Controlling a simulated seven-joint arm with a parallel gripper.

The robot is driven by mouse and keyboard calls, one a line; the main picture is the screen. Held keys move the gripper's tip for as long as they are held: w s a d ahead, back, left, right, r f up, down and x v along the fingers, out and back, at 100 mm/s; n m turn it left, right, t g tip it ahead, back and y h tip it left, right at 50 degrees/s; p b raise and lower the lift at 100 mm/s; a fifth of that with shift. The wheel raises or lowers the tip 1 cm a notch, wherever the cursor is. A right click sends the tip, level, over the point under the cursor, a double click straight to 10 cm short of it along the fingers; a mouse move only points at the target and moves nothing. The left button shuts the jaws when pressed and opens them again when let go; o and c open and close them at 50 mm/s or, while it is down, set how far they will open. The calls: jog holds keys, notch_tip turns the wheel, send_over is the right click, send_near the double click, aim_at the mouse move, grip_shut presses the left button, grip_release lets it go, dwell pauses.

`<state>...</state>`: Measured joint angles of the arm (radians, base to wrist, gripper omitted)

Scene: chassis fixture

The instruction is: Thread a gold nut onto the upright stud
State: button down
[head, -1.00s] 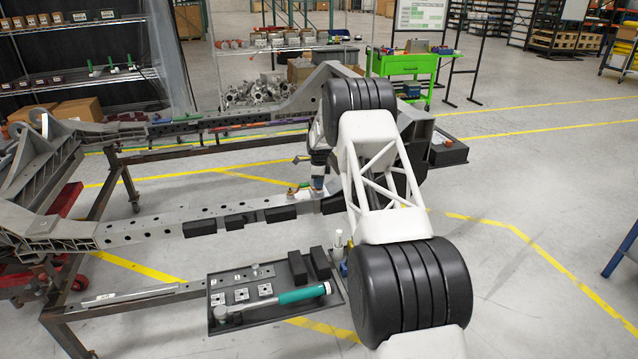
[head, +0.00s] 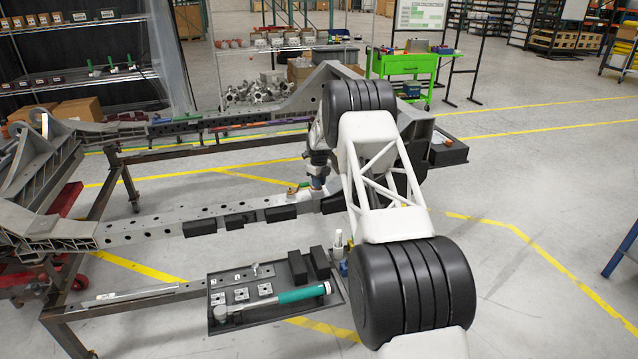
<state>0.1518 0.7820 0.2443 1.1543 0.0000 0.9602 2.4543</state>
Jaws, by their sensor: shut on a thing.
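My gripper (head: 317,186) points down at the right part of the perforated grey chassis rail (head: 160,227), low over its top face. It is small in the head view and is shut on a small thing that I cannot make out. A small gold-coloured piece (head: 291,191) stands on the rail just left of my gripper, with a small green piece (head: 304,186) between them. I cannot tell whether the gold piece is a nut. The upright stud cannot be told apart at this size, and my arm covers the rail's right end.
A dark tray (head: 333,297) in front of the rail holds square metal plates (head: 241,294), a teal-handled tool (head: 300,295) and black blocks (head: 297,267). A white-topped bottle (head: 338,241) stands beside it. Black blocks (head: 281,213) line the rail's near side. The floor at right is clear.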

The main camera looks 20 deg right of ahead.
jog(key=shift+s+a+f+m, duration=0.1)
jog(key=shift+s+f+m, duration=0.15)
jog(key=shift+f, duration=0.25)
jog(key=shift+w+m, duration=0.1)
jog(key=shift+m, duration=1.45)
jog(key=c, duration=0.9)
grip_release()
jog(key=shift+c, duration=0.2)
jog(key=shift+a, duration=0.1)
jog(key=shift+r, duration=1.2)
jog(key=shift+w+r, duration=0.1)
jog(key=shift+r, duration=0.2)
